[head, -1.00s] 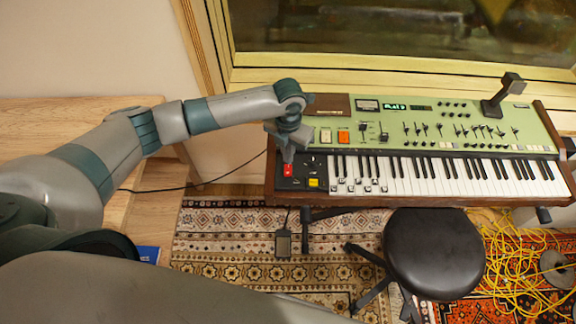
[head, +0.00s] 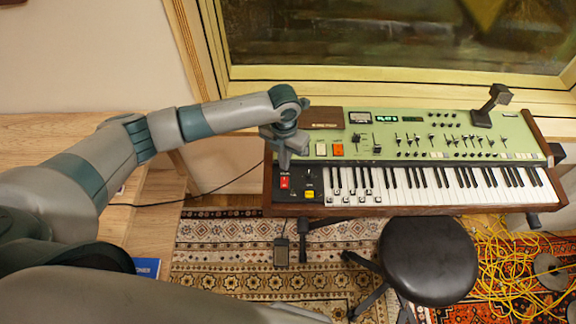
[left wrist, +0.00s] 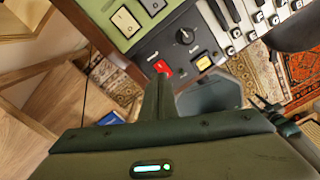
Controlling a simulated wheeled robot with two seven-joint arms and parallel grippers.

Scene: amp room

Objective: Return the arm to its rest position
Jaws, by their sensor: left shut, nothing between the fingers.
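My left gripper (head: 284,158) is shut and empty. It hangs over the left end of the green keyboard (head: 400,135), above and slightly behind the red switch (head: 284,183). The switch shows clear below the fingertips in the head view. In the left wrist view the closed fingers (left wrist: 158,92) point toward the red switch (left wrist: 162,68), with the yellow button (left wrist: 204,62) and a black knob beside it. My left arm reaches in from the left, bent at the elbow. My right gripper is not in view.
A wooden surface (head: 60,135) lies left, under my arm. A black stool (head: 428,262) stands before the keyboard. A small black pedal (head: 281,252) lies on the patterned rug, a yellow cable (head: 510,260) at right. A black arm stands on the keyboard's back right.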

